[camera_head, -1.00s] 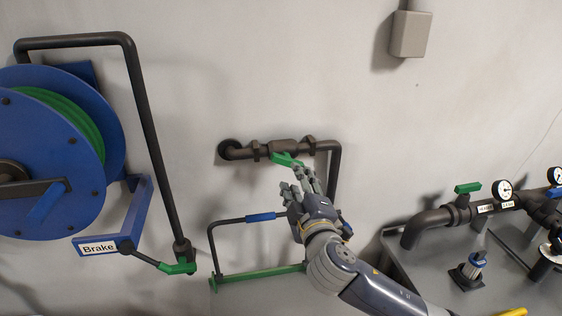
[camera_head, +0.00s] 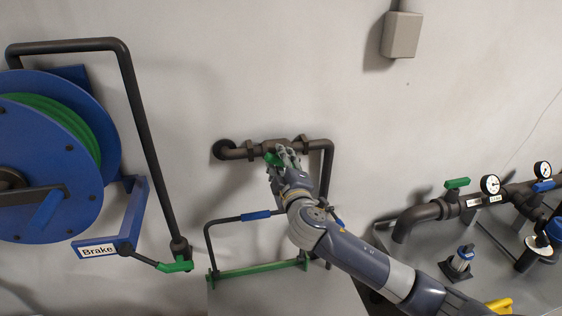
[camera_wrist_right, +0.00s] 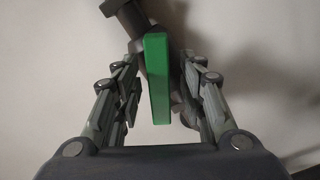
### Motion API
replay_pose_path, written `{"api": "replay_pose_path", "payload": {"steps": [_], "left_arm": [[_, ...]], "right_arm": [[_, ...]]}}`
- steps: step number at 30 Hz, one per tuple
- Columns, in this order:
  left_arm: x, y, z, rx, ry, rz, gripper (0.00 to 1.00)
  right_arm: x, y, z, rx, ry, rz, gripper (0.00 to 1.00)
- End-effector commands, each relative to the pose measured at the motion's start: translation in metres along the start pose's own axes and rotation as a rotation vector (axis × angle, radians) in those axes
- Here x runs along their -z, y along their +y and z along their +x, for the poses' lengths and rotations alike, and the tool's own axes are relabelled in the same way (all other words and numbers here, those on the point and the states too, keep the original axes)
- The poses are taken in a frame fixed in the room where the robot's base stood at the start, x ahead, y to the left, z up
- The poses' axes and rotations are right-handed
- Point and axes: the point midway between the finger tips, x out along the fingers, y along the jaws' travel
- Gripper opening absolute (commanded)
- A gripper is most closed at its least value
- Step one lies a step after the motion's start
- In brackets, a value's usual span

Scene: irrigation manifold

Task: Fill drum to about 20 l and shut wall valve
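The wall valve sits on a dark pipe (camera_head: 236,153) on the wall, and its green lever (camera_head: 271,160) is partly hidden by my right gripper (camera_head: 281,158). In the right wrist view the green lever (camera_wrist_right: 156,78) stands upright between the two fingers of my right gripper (camera_wrist_right: 158,105). The fingers are spread, with a gap on each side of the lever, so the gripper is open around it. No drum can be made out for certain in the head view. My left gripper is not in view.
A blue hose reel (camera_head: 50,150) with green hose and a "Brake" label (camera_head: 98,250) is at left. A frame with a green bar (camera_head: 258,270) stands below the valve. Pipes with gauges (camera_head: 490,185) are at right. A grey box (camera_head: 401,35) is on the wall.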

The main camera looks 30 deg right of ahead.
Motion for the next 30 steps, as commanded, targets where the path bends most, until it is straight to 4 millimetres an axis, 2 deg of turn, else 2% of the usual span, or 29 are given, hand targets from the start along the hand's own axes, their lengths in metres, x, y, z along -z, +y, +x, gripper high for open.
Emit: {"api": "replay_pose_path", "payload": {"steps": [1, 6, 20, 30], "left_arm": [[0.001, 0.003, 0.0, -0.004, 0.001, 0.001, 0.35], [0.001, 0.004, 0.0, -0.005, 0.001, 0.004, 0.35], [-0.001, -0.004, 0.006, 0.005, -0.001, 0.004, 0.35], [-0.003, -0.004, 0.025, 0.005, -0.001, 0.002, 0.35]], "right_arm": [[0.0, 0.0, 0.0, 0.0, 0.0, 0.0, 0.38], [0.0, 0.0, 0.0, 0.0, 0.0, 0.0, 0.0], [-0.001, -0.002, 0.0, 0.001, -0.001, 0.058, 0.0], [-0.001, -0.003, -0.001, 0.001, 0.0, 0.307, 0.0]]}}
